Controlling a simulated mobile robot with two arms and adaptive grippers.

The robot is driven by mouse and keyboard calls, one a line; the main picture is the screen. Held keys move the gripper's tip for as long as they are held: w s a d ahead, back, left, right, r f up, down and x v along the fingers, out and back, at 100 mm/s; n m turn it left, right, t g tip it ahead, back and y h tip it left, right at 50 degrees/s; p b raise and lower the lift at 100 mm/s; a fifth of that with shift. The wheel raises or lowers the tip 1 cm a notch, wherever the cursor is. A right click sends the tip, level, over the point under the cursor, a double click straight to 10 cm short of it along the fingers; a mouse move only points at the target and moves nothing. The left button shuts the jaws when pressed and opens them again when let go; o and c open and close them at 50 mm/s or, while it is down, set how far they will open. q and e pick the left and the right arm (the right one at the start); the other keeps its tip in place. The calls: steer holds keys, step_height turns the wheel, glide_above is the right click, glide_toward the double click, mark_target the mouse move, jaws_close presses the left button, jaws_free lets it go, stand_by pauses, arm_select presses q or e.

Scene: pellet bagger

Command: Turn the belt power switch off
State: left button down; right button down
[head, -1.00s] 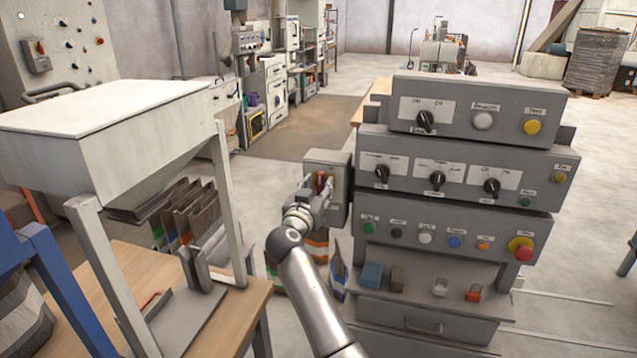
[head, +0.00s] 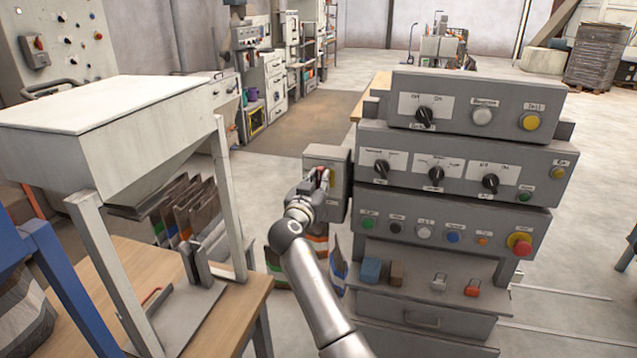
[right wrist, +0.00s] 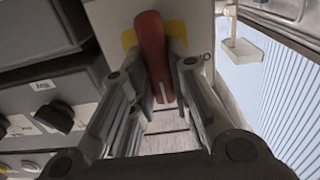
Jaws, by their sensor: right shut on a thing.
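The belt power switch looks to be the grey box (head: 340,158) on the left side of the control panel stack. It has a red lever handle on a yellow plate; the head view shows little of them past my gripper. In the right wrist view the red handle (right wrist: 153,50) stands nearly upright, tilted slightly, in front of the yellow plate (right wrist: 130,38). My right gripper (head: 321,186) is at the box front, its two fingers shut on the handle, one on each side. The box's labels cannot be read. My left gripper is out of view.
The panel stack (head: 455,180) stands right beside the box, with black knobs, coloured buttons and a red emergency button (head: 520,243). A white hopper (head: 110,130) over a wooden table (head: 232,318) stands at left. Bags (head: 316,250) stand below my gripper.

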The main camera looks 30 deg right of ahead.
steer(key=shift+n, duration=0.3)
steer(key=shift+n+b, duration=0.4)
steer(key=shift+n, duration=0.2)
steer(key=n, duration=0.2)
steer(key=shift+w+a+n, duration=0.1)
steer(key=shift+w+n, duration=0.05)
steer(key=shift+n, duration=0.15)
steer(key=n, duration=0.4)
steer(key=shift+w+f+n, duration=0.1)
steer(key=shift+n, duration=0.2)
steer(key=n+p, duration=0.1)
steer(key=n, duration=0.4)
steer(key=n+p, duration=0.1)
steer(key=n, duration=0.1)
steer(key=n+p, duration=0.1)
steer(key=shift+a+f+n, duration=0.1)
steer(key=shift+f+n, duration=0.15)
steer(key=shift+n, duration=0.35)
steer(key=c, duration=1.4)
jaws_free()
steer(key=shift+o, duration=0.2)
steer(key=shift+w+f, duration=0.1)
steer(key=shift+f, duration=0.05)
